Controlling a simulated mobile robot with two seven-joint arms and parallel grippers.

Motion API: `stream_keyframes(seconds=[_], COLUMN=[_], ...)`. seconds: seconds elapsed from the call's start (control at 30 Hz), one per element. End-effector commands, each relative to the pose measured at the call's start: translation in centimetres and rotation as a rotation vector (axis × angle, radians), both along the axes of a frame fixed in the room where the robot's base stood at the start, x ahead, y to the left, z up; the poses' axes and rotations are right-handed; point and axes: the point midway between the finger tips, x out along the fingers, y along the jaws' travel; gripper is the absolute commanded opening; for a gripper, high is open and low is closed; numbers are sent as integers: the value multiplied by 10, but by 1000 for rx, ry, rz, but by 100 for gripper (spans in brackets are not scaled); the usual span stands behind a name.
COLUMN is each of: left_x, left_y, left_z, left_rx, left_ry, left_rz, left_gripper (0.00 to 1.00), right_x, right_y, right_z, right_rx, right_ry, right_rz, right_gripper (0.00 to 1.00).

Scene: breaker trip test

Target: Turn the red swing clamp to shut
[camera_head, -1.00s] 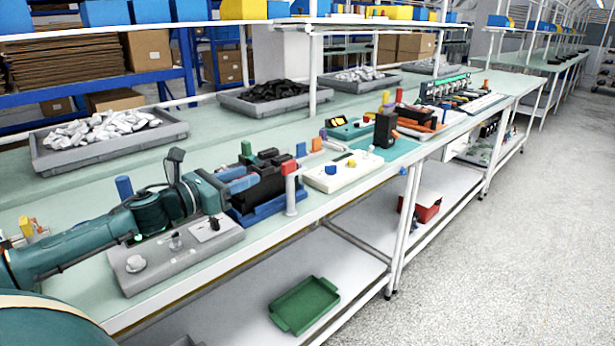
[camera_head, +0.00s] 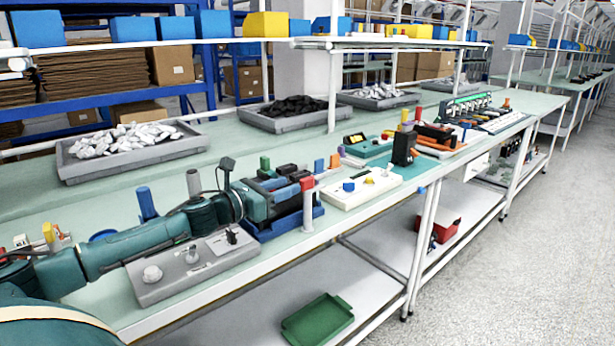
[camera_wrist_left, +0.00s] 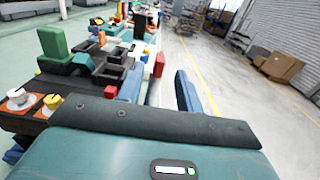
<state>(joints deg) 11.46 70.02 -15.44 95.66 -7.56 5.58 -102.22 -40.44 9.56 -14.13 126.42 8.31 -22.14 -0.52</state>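The red swing clamp (camera_head: 307,183) is a red block on top of a pale upright post at the front edge of the bench, beside a black breaker unit in a blue tray. It also shows in the wrist view (camera_wrist_left: 159,65), ahead of the gripper. My left gripper (camera_head: 287,192) reaches in from the left, just short of the clamp post. Its blue fingers stand apart in the wrist view (camera_wrist_left: 160,90), with the pale post seen between them. No contact can be made out. My right gripper is not in view.
A grey fixture box (camera_head: 190,266) with knobs lies under my left arm. The black breaker unit (camera_head: 288,172) and a green block (camera_head: 265,163) stand close behind the gripper. A white fixture (camera_head: 360,188) sits further right. The aisle floor in front is clear.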

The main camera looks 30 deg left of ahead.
Motion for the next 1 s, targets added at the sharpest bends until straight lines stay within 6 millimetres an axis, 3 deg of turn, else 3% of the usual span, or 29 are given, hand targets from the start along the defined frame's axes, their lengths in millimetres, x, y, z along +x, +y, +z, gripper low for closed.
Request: stream_keyframes(seconds=[0.6,1.0], left_x=[64,70], left_y=[-19,-21], left_z=[2,0], left_rx=[0,1], left_ry=[-1,1], left_rz=[-1,-2], left_gripper=[35,35], right_x=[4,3], right_y=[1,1], right_z=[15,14], right_rx=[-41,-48], right_ry=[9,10], right_rz=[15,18], right_gripper=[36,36])
